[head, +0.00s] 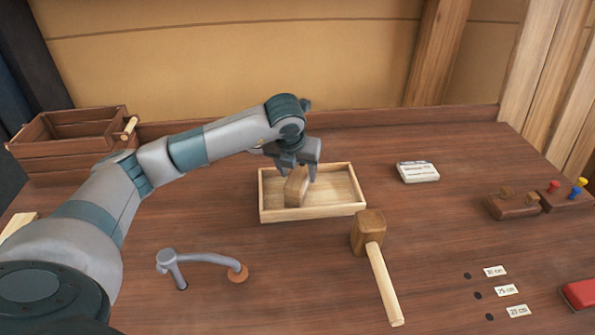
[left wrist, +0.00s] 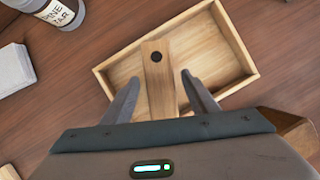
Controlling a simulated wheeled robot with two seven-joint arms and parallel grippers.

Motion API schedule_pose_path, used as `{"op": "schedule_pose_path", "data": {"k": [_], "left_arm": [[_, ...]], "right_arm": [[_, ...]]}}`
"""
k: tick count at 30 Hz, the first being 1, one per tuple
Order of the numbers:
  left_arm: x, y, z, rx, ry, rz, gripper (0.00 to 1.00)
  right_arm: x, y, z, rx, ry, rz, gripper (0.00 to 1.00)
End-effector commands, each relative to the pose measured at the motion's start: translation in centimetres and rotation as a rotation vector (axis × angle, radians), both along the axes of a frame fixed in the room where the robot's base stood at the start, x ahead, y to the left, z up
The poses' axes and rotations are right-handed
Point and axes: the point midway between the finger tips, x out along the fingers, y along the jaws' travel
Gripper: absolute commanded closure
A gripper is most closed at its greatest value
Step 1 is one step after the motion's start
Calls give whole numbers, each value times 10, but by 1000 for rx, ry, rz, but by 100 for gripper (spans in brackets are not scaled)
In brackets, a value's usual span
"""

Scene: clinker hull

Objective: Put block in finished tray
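The wooden block (head: 296,187) stands inside the shallow light-wood tray (head: 311,215), left of its middle. In the left wrist view the block (left wrist: 159,75) is long, with a dark round hole near its far end. My left gripper (head: 305,172) reaches down over the tray from above. In the left wrist view its two fingers (left wrist: 160,77) are on either side of the block, with a narrow gap showing at each side. The gripper looks open around the block. My right gripper is not in view.
A wooden mallet (head: 367,233) lies just in front of the tray. A white labelled item (head: 417,172) is to its right. A curved metal holdfast (head: 205,259) stands at front left, a slatted crate (head: 60,155) at back left. A pine tar bottle (left wrist: 60,12) shows in the wrist view.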

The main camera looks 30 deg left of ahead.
Motion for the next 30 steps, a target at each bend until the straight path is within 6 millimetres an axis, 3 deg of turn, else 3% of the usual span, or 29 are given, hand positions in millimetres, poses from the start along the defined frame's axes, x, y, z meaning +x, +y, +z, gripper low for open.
{"op": "schedule_pose_path", "data": {"k": [13, 24, 26, 30], "left_arm": [[-2, -1, 7, 0, -2, 0, 47], [-23, -6, 59, 0, -6, -2, 47], [-27, -7, 70, 0, -7, -2, 47], [-35, -9, 88, 0, -3, -1, 47]], "right_arm": [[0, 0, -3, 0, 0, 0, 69], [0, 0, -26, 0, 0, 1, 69], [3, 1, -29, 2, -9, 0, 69], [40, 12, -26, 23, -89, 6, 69]]}}
